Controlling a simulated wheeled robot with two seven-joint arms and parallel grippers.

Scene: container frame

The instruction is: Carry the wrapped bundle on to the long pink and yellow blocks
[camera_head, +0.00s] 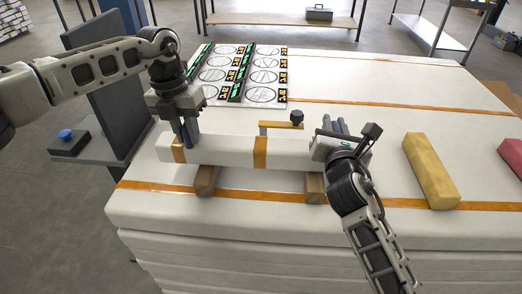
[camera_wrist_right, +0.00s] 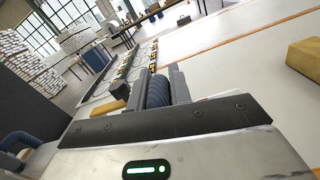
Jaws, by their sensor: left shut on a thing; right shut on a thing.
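The wrapped bundle (camera_head: 226,151) is a long white bar with orange tape bands, lying level across two brown wooden blocks (camera_head: 206,181) and (camera_head: 315,188). My left gripper (camera_head: 186,140) is shut on its left end from above. My right gripper (camera_head: 335,150) is shut on its right end and hides that end. The long yellow block (camera_head: 430,170) lies to the right of my right gripper, apart from the bundle; it also shows in the right wrist view (camera_wrist_right: 305,60). The long pink block (camera_head: 513,156) lies further right, cut by the picture edge.
Everything rests on a white padded stack (camera_head: 380,110) with orange tape lines. Printed sheets with circles (camera_head: 240,75) lie at the back left. A yellow bar with a black knob (camera_head: 283,124) lies behind the bundle. The surface between my right gripper and the yellow block is clear.

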